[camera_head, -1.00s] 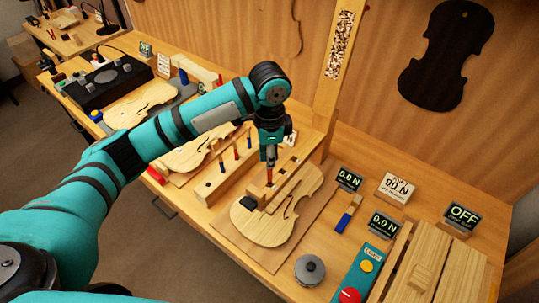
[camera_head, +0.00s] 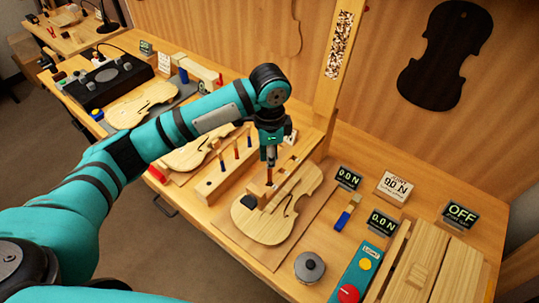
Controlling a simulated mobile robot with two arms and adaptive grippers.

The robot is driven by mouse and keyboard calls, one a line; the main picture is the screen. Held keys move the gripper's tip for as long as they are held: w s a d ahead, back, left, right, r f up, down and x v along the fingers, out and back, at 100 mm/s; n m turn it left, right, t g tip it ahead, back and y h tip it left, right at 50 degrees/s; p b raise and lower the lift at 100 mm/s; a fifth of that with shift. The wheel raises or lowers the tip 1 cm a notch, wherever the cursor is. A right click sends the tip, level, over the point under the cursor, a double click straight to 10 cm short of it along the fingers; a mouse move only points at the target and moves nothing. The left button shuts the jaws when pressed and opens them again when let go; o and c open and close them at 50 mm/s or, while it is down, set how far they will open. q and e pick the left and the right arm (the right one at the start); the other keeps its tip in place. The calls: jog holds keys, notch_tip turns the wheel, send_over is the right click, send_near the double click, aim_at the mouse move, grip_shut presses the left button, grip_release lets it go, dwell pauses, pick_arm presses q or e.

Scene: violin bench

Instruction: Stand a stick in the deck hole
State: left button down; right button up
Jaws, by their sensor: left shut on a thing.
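My left gripper (camera_head: 271,160) points down over the wooden deck (camera_head: 290,183), a pale bar with openings lying across a violin body (camera_head: 268,229). It is shut on a thin stick (camera_head: 269,177), whose reddish end shows below the fingertips at the deck. I cannot tell whether the stick's tip is in a hole or only above or touching the deck. Several other sticks with blue and red parts (camera_head: 236,152) stand upright in a wooden rack (camera_head: 213,188) to the left. My right gripper is not in view.
A tall wooden post (camera_head: 328,95) rises close behind my gripper. More violin bodies (camera_head: 142,105) lie at the left.

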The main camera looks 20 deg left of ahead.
aim_at(270, 181)
pick_arm(q)
jog(key=shift+f, duration=0.4)
dwell(0.5)
jog(key=shift+f+b, duration=0.65)
jog(key=shift+f, duration=1.35)
jog(key=shift+f+b, duration=0.7)
jog(key=shift+f, duration=1.8)
jog(key=shift+r+p, duration=1.25)
jog(key=shift+p, duration=0.2)
jog(key=shift+r, duration=3.35)
